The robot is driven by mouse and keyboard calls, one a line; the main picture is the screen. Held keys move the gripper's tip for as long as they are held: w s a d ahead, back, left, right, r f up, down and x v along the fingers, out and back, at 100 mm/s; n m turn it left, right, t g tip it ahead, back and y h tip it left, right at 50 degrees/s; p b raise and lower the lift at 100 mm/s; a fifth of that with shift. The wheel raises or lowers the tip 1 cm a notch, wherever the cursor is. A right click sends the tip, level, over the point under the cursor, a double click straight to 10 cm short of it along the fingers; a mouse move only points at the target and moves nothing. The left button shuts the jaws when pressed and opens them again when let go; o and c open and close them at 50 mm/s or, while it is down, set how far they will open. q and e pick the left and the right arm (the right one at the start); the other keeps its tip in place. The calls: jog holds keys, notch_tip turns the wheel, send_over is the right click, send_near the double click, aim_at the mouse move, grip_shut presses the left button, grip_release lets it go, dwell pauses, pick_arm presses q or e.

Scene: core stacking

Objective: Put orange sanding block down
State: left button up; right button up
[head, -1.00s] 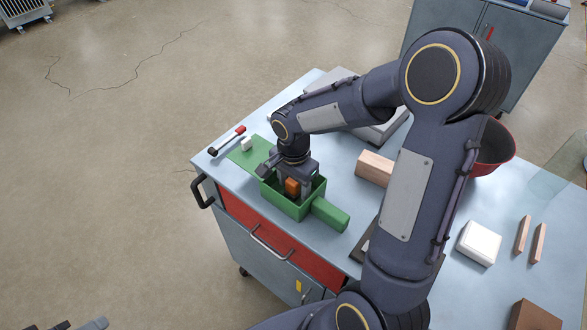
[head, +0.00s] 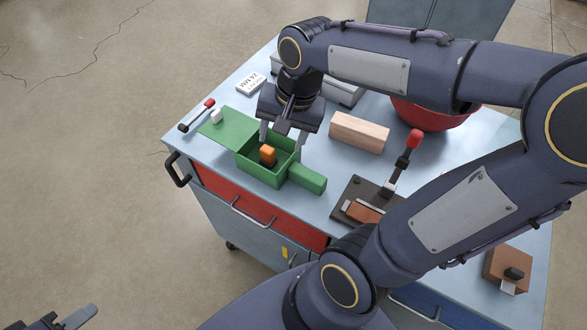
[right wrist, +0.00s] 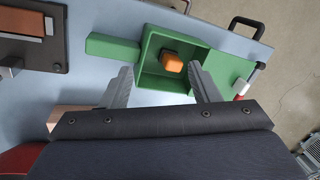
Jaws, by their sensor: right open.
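The orange sanding block (head: 267,155) rests inside the green box (head: 247,172), standing on end near the box's middle. It also shows in the right wrist view (right wrist: 172,62), in the box (right wrist: 146,72). My right gripper (head: 282,143) is open and empty above the box, its fingers apart and clear of the block. In the right wrist view its two fingers (right wrist: 163,85) spread to either side of the box's near part. My left gripper (head: 77,318) is at the bottom left corner of the head view, away from the table; its jaw state is unclear.
A green block (head: 307,178) adjoins the box's right side; a green flat piece (head: 228,130) lies at its left. A wooden block (head: 358,132), red bowl (head: 430,115) and dark clamp fixture (head: 352,196) are to the right. A red-tipped tool (head: 197,115) lies near the left edge.

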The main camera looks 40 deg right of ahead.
jog(key=s+a+f+n+t+y, duration=0.1)
jog(key=s+a+n+t+y, duration=0.1)
jog(key=s+n, duration=0.5)
jog(key=s+a+t, duration=0.1)
jog(key=s, duration=0.2)
jog(key=shift+a+f+n+t, duration=0.25)
jog(key=shift+a+n+t, duration=0.05)
jog(key=shift+a, duration=0.05)
